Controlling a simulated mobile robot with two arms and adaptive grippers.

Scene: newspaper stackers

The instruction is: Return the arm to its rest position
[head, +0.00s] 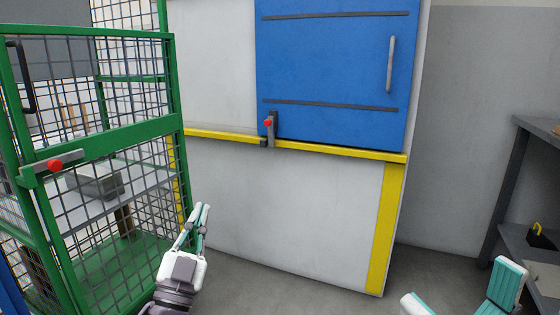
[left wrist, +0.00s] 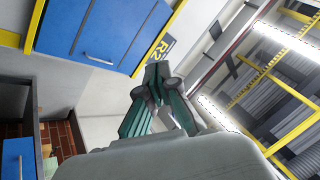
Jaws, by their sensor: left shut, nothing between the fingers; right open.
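My left gripper (head: 201,215) is shut and empty in the head view, in front of the white lower wall of the cabinet and right of the green cage. Its fingers also show in the left wrist view (left wrist: 155,85), close together at the tips with nothing between them. My right gripper (head: 462,292) is open at the bottom right of the head view. Its two fingers stand wide apart, and the lower part of it is cut off by the frame edge.
A green mesh cage (head: 108,137) with a red-knobbed latch (head: 55,165) stands close on the left. A white cabinet (head: 290,210) with yellow edging and a shut blue door (head: 330,75) is ahead. A dark shelf (head: 507,190) stands at the right. Grey floor is clear between.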

